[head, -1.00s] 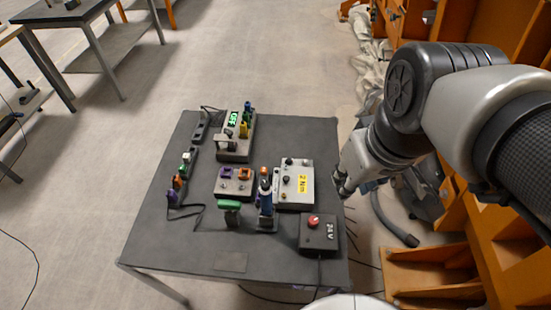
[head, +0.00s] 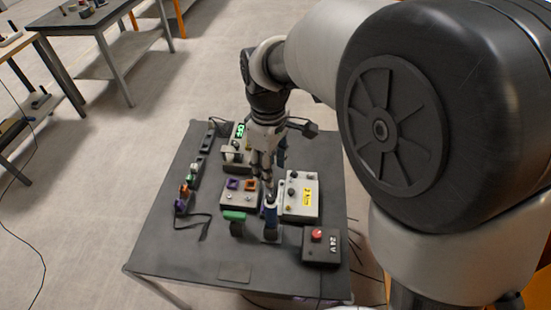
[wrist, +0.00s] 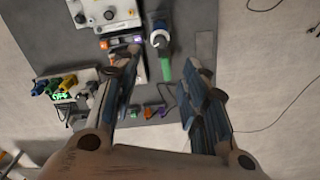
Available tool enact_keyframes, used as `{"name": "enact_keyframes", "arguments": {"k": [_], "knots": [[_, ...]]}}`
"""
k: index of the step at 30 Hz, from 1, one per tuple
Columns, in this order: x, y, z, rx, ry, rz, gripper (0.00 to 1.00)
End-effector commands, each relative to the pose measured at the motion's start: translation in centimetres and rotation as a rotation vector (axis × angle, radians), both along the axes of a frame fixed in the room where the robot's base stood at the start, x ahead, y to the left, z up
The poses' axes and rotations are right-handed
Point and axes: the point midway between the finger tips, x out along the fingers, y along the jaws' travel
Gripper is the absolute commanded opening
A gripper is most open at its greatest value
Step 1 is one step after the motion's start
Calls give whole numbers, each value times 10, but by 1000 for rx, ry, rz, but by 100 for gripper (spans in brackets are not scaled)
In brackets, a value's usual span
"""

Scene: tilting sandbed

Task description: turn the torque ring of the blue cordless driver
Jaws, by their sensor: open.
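The blue cordless driver (head: 270,219) stands upright near the front middle of the dark table, with its top just below my gripper's fingers in the head view. In the wrist view the driver (wrist: 160,42) shows from above, beyond the fingertips and roughly between them. My gripper (head: 264,176) points down over the table behind the driver. In the wrist view the gripper (wrist: 162,70) is open with nothing between its fingers. It looks apart from the driver. The torque ring is too small to make out clearly.
A green-topped tool (head: 236,216) stands close left of the driver. A pale box with a yellow label (head: 301,196) lies to its right, and a 24 V box with a red button (head: 320,245) at front right. A box with purple and orange sockets (head: 238,197) is behind left.

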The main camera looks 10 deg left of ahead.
Motion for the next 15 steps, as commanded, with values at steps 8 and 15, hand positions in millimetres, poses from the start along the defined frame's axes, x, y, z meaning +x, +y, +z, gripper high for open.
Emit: {"name": "enact_keyframes", "arguments": {"k": [8, 15], "knots": [[-1, -1, -66, -2, 4, -2, 40], [-1, -1, -109, -1, 3, -2, 40]]}}
